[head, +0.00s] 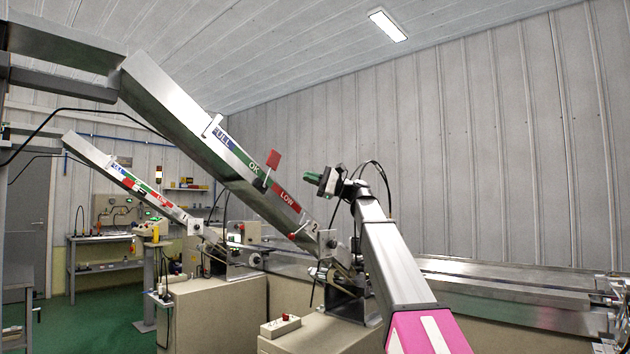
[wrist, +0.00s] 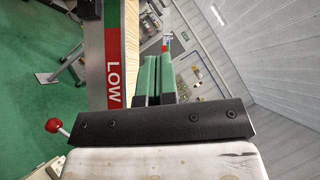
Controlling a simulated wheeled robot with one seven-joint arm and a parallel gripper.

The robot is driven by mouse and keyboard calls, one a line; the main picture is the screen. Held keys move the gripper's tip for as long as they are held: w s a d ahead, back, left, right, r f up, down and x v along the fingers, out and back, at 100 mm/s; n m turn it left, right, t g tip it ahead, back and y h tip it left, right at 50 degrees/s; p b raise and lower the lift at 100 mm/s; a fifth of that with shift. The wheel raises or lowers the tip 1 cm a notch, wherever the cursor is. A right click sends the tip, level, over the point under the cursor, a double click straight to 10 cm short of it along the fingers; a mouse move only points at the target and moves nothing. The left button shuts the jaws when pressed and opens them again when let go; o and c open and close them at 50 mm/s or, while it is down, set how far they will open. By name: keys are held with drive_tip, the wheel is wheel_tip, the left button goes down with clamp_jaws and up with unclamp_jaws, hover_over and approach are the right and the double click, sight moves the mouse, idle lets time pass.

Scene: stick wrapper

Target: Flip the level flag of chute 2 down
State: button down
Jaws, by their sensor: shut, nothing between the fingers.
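Chute 2 (head: 180,118) is the large, near metal chute, sloping down to the right, with a FULL/OK/LOW strip. Its level flag (head: 273,160), a small red plate on a short stem, stands up above the strip at the OK part. My gripper (head: 313,177) has green fingers and is at the right of the flag, apart from it in the picture, above the LOW part. In the wrist view my green fingers (wrist: 157,76) are together with nothing held, and the LOW strip (wrist: 114,68) runs beside them. A small red spot beyond the fingertips may be the flag; I cannot tell.
A red-knobbed lever (head: 292,235) sticks out low on chute 2; its knob also shows in the wrist view (wrist: 53,126). Chute 1 (head: 95,155), with its own red flag (head: 128,183), is farther left. A control box (head: 280,326) sits on the machine below.

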sight(272, 168)
drive_tip(key=s+a+r, duration=0.3)
drive_tip(key=a, duration=0.4)
drive_tip(key=shift+a+r, duration=0.2)
drive_tip(key=shift+s+a, duration=0.1)
